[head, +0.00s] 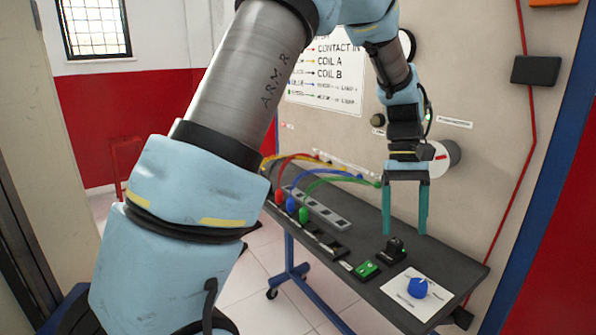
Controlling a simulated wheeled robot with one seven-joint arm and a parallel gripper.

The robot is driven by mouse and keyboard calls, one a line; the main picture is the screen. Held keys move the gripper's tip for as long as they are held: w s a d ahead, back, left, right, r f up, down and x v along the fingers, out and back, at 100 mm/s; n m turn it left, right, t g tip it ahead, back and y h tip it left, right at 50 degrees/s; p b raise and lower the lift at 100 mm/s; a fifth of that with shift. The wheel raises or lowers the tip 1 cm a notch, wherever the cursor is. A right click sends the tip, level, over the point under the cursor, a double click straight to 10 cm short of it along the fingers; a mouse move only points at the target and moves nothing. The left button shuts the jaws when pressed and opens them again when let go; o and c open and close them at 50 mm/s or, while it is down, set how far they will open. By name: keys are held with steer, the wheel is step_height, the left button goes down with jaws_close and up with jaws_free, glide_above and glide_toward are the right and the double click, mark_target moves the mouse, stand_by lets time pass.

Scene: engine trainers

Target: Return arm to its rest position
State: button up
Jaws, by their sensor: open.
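My arm (235,95) rises from the lower left, bends at the top of the head view and comes down on the right. My gripper (405,228) has two teal fingers pointing straight down, spread apart with nothing between them. It hangs in front of the beige panel and appears to be above the dark table (455,262). Part of the arm's upper bend is cut off by the top edge of the picture.
The table holds a blue knob (417,287) on a white plate, a green switch (366,269), a black switch (394,250) and a grey socket strip (318,208). Coloured cables (325,171) arch near the panel (480,90). A round white dial (433,158) sits close behind the gripper.

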steer(key=w+a+f+t+h, duration=0.1)
steer(key=w+a+t, duration=0.3)
steer(key=a, duration=1.4)
steer(key=s+a+f+t, duration=0.1)
steer(key=s+a, duration=0.2)
steer(key=a, duration=1.2)
steer(key=shift+f+t, duration=0.3)
steer(key=shift+f, duration=0.05)
